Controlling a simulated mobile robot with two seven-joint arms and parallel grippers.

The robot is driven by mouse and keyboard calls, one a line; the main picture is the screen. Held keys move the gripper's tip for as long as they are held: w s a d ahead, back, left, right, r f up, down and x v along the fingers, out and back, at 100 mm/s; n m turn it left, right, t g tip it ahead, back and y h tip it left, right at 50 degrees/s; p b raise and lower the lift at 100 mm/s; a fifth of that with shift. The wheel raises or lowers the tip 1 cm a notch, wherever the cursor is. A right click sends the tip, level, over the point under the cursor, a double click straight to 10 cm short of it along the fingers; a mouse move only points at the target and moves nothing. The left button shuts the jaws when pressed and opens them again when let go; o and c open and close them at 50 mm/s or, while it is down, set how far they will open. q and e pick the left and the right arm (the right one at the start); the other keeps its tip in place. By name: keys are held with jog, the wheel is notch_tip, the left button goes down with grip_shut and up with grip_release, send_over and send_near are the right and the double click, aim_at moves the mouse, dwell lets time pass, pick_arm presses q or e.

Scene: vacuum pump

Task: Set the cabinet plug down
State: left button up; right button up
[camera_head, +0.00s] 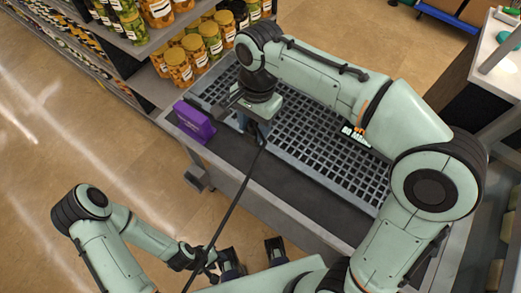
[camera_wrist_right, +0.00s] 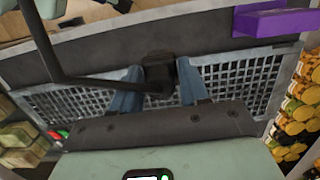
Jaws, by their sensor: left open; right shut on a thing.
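My right gripper (camera_head: 256,128) is over the grid-topped cart, near its left end. In the right wrist view its two blue fingers (camera_wrist_right: 160,92) are shut on the black cabinet plug (camera_wrist_right: 160,72). A black cable (camera_head: 232,200) runs from the plug down past the cart's front edge towards my left arm; it also shows in the right wrist view (camera_wrist_right: 85,80). In the head view the plug is mostly hidden by the gripper. Whether it touches the grid I cannot tell. My left gripper (camera_head: 253,257) is open, low in front of the cart.
The cart has a grey grid (camera_head: 318,125) and a dark front strip (camera_head: 290,190), mostly clear. A purple box (camera_head: 195,122) stands at its left end, close to my right gripper. Shelves of jars (camera_head: 195,50) are behind. A small object with coloured parts (camera_head: 355,135) lies on the grid.

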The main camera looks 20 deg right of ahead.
jog(key=shift+w+f+b, duration=0.1)
jog(key=shift+f+b, duration=1.1)
jog(key=shift+f, duration=6.5)
jog(key=shift+f, duration=0.2)
jog(key=o, duration=1.1)
jog(key=r, duration=0.4)
jog(key=r+p, duration=0.1)
jog(key=r, duration=0.3)
jog(key=d+r+p, duration=0.1)
jog(key=r, duration=0.3)
jog(key=shift+w+d+r, duration=0.1)
jog(key=shift+w+r, duration=0.1)
jog(key=shift+w, duration=0.2)
